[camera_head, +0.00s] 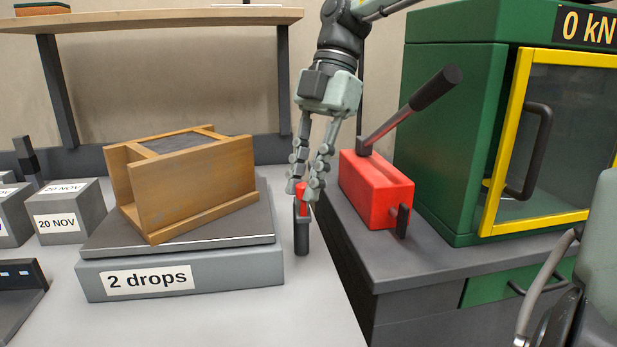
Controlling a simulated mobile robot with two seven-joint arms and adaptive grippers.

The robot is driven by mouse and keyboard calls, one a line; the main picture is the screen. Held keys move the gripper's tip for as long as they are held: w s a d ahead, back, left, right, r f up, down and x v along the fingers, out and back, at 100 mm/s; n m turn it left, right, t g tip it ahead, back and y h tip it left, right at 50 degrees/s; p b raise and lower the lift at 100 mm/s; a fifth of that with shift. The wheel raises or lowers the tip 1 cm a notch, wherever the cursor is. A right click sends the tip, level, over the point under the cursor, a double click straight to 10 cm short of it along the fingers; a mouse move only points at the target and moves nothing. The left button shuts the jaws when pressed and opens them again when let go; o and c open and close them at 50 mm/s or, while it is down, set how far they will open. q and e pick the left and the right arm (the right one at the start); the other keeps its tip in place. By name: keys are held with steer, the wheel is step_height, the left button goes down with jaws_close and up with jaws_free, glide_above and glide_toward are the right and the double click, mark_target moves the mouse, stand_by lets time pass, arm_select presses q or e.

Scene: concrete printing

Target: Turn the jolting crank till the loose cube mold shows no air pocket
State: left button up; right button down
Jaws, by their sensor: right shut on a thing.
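The wooden cube mold (196,190) sits askew on the dark top plate of the jolting table (235,284). Dark grey concrete (188,142) fills its top; I cannot make out an air pocket at this size. The table's front label reads "2 drops". The crank (301,236), with a red upper part and a dark lower part, stands at the table's right side. My right gripper (305,188) reaches down from above and is shut on the red part of the crank.
Grey cubes (66,216) labelled "20 NOV" stand left of the table. A red block with a long lever (376,194) is close right of my gripper. A green press (455,130) with a yellow-framed door stands further right, reading "0 kN". A shelf (180,18) spans the back.

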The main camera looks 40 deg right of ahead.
stand_by(0.3)
steer(key=c, duration=1.4)
jaws_free()
steer(key=v, duration=1.2)
steer(key=shift+a, duration=0.1)
